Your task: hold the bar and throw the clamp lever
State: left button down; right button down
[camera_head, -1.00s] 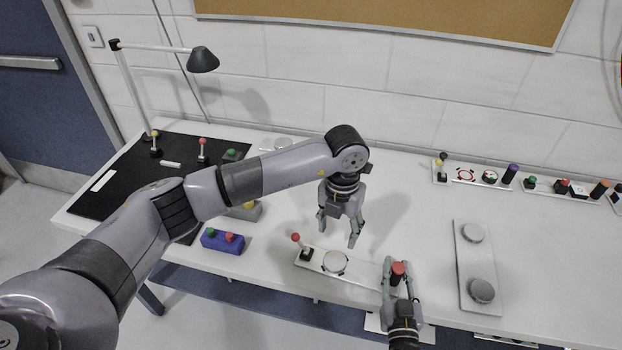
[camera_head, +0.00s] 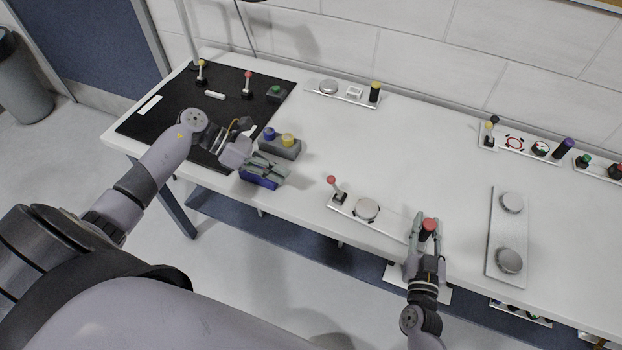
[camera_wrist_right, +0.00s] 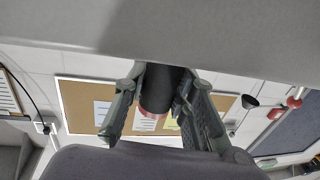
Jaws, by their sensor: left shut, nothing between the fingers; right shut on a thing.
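A dark upright bar with a red top (camera_head: 428,226) stands at the right end of the white plate (camera_head: 391,222) at the table's front edge. My right gripper (camera_head: 424,238) is shut around it, and the right wrist view shows the bar (camera_wrist_right: 156,88) between the fingers. A red-ball lever (camera_head: 333,184) rises from the plate's left end. Two more levers stand on the black mat, one yellow-topped (camera_head: 201,68) and one red-topped (camera_head: 248,83). I cannot tell which is the clamp lever. My left gripper (camera_head: 270,174) is shut and empty, over the blue box (camera_head: 262,182), partly hiding it.
A grey box with blue and yellow buttons (camera_head: 281,148) sits just behind my left gripper. A round white disc (camera_head: 366,209) lies between red-ball lever and bar. A plate with two grey knobs (camera_head: 508,238) is to the right. The table's middle is clear.

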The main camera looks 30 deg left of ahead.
aim_at(334, 186)
pick_arm(q)
jog(key=shift+m+t, duration=0.6)
jog(key=shift+t, duration=0.1)
jog(key=a, duration=0.1)
jog(key=s+a, duration=0.1)
jog(key=a, duration=0.2)
jog(key=shift+s+a, duration=0.1)
jog(key=shift+s, duration=0.15)
jog(key=x, duration=1)
jog(key=shift+w+d, duration=0.1)
jog(key=shift+d, duration=0.15)
jog(key=shift+w+d+r, duration=0.15)
jog(key=shift+w+d, duration=0.15)
jog(key=shift+d, duration=0.15)
jog(key=shift+w+d+r, duration=0.2)
jog(key=shift+w+d, duration=0.15)
jog(key=shift+d, duration=0.1)
jog(key=shift+w+d+r, duration=0.15)
jog(key=shift+w+d, duration=0.2)
jog(key=shift+d, duration=0.2)
jog(key=shift+r+y, duration=0.25)
jog(key=shift+y, duration=0.15)
